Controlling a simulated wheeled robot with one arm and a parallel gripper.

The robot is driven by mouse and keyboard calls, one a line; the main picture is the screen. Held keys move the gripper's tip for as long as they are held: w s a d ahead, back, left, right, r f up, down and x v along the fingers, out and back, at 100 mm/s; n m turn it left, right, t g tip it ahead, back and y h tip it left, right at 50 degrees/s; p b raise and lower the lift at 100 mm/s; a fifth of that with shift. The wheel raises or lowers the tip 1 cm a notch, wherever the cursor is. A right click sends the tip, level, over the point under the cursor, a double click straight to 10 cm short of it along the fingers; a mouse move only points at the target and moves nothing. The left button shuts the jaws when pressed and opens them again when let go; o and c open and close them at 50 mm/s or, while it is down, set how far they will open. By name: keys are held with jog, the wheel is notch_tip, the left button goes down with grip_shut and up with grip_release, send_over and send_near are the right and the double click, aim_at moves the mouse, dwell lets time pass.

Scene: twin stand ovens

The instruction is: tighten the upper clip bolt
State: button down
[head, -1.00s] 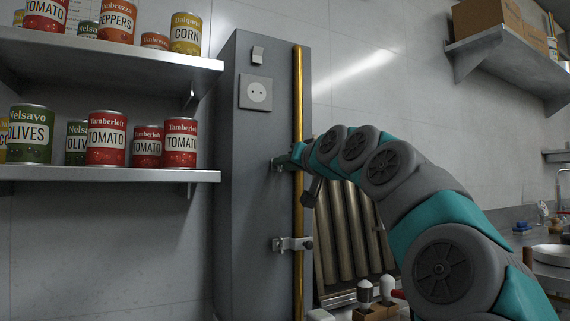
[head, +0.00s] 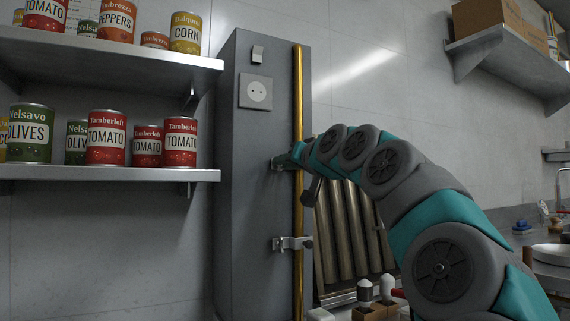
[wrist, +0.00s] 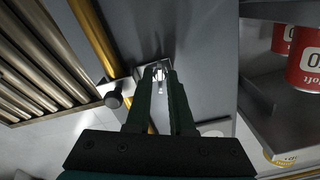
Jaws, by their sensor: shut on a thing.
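The upper clip (head: 277,164) is a small metal bracket on the grey column, beside the brass-coloured pipe (head: 298,95). My gripper (head: 293,157) is at this clip, and the arm hides part of it. In the wrist view, the fingers of my gripper (wrist: 159,76) are closed around a small bright metal piece at the clip, which looks like the upper clip bolt (wrist: 159,74). Its head is mostly hidden between the fingers. A dark round knob (wrist: 113,99) shows left of the fingers there, beside the pipe (wrist: 94,38).
A lower clip (head: 290,244) holds the pipe further down the grey column (head: 250,200). A socket (head: 256,92) and a switch are above. Shelves with cans (head: 106,137) stand left. Slanted metal tubes (head: 342,235) are right of the pipe, behind my arm.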

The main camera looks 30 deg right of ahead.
jog(key=c, duration=0.8)
grip_release()
jog(key=shift+o, duration=0.2)
jog(key=shift+a+f+n+b, duration=0.1)
jog(key=shift+n+b, duration=1.2)
jog(key=shift+n, duration=11.5)
jog(key=shift+s+n, duration=0.15)
jog(key=shift+n, duration=0.15)
